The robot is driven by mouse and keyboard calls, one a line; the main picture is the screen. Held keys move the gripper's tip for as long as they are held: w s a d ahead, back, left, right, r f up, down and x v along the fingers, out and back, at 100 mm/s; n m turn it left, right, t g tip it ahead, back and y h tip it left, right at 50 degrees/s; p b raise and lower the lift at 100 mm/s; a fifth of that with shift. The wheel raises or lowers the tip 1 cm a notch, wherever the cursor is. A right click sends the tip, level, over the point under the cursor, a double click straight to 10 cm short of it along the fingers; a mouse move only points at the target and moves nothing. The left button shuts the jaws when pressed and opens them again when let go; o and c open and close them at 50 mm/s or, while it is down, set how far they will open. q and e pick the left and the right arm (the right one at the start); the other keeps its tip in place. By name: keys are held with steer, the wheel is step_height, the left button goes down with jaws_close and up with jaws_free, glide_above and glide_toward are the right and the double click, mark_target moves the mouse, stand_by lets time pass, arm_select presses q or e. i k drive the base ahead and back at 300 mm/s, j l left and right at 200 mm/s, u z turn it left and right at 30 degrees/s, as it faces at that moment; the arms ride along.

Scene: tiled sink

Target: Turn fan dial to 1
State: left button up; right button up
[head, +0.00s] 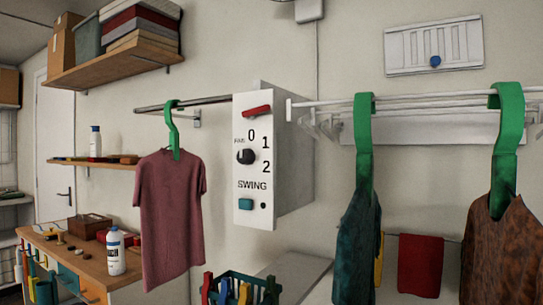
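The fan control box (294,172) is a white unit fixed to the wall near the middle of the head view. Its front panel carries a dark round dial (246,157) beside the printed marks 0, 1 and 2. The 0 is above the dial, and the 1 and 2 are to its right. The dial is too small to tell which mark it points to. A red switch (257,111) sits at the top of the panel. Neither of my grippers is in view.
A pink shirt (170,215) hangs left of the box on a rail. Dark garments (357,250) hang on green hangers (364,130) from a rack at the right. A basket of pegs (240,287) is below the box. A cluttered wooden bench (80,255) stands at left.

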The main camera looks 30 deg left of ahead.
mark_target(246, 157)
steer(key=j+z, duration=0.5)
steer(key=j, duration=0.4)
steer(key=k+j+z, duration=0.1)
steer(key=j, duration=0.35)
steer(key=k+j+z, duration=0.1)
steer(key=j, duration=0.35)
steer(key=k+j, duration=0.1)
steer(key=j, duration=0.85)
steer(key=k+j, duration=0.15)
steer(key=j, duration=0.35)
steer(key=j+z, duration=0.1)
steer(key=j, duration=0.35)
steer(key=k, duration=0.05)
